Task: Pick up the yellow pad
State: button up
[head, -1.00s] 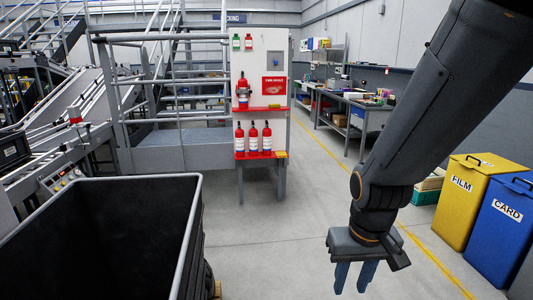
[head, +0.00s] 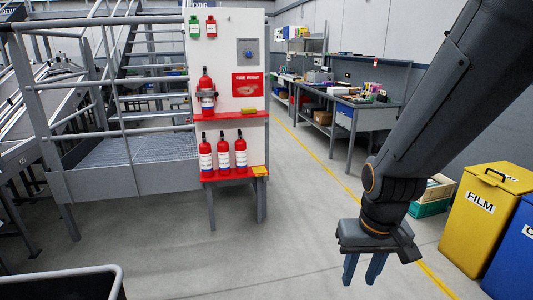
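A small flat yellow item that looks like the yellow pad (head: 260,170) lies at the right end of the lower red shelf (head: 227,178) of the fire point stand. A second small yellow item (head: 248,111) lies on the upper red shelf (head: 230,117); it is too small to tell what it is. My gripper (head: 362,268) hangs fingers down at the lower right, with its two blue fingers apart and nothing between them. It is well apart from the stand and nearer to me.
Several red extinguishers (head: 223,155) stand on the shelves, left of the yellow items. A dark bin (head: 60,284) is at the lower left. A yellow FILM bin (head: 485,215) and a blue CARD bin (head: 517,250) stand at right. The floor before the stand is clear.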

aim_at(244, 111)
jog(key=u, duration=0.05)
jog(key=i, duration=1.8)
jog(key=u, duration=0.55)
jog(key=i, duration=1.9)
jog(key=u, duration=0.4)
